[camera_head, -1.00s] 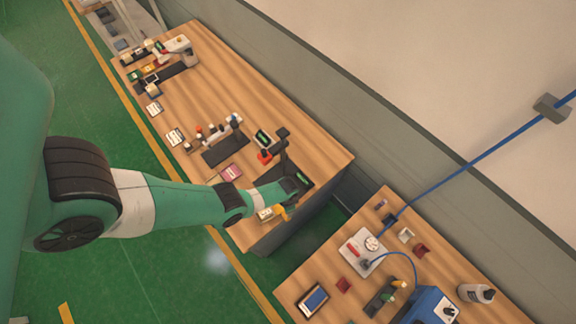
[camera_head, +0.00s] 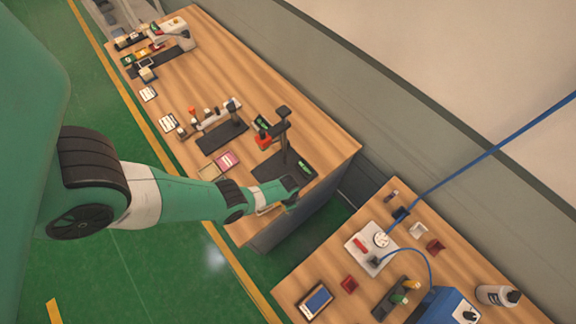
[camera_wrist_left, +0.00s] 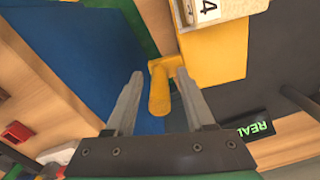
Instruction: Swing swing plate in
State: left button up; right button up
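My left arm reaches in from the left in the head view, and its gripper (camera_head: 291,196) is over the right end of the wooden bench, beside a black stand (camera_head: 284,135). In the left wrist view the gripper (camera_wrist_left: 159,74) is open, its two grey fingers apart. A yellow handle (camera_wrist_left: 159,94) stands between the fingers, with a visible gap on both sides. A yellow plate (camera_wrist_left: 217,55) lies beside it. I cannot tell which part is the swing plate. In the head view the arm mostly hides this spot. My right gripper is not in view.
The wooden bench (camera_head: 255,62) carries several stands and cards. A second table (camera_head: 330,268) at the lower right holds a blue device (camera_head: 445,307), a bottle (camera_head: 497,295) and a phone-like tablet (camera_head: 315,299). A dark display (camera_wrist_left: 255,129) shows green letters in the wrist view.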

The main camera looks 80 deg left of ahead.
pick_arm(q)
grip_shut()
dwell(1.3)
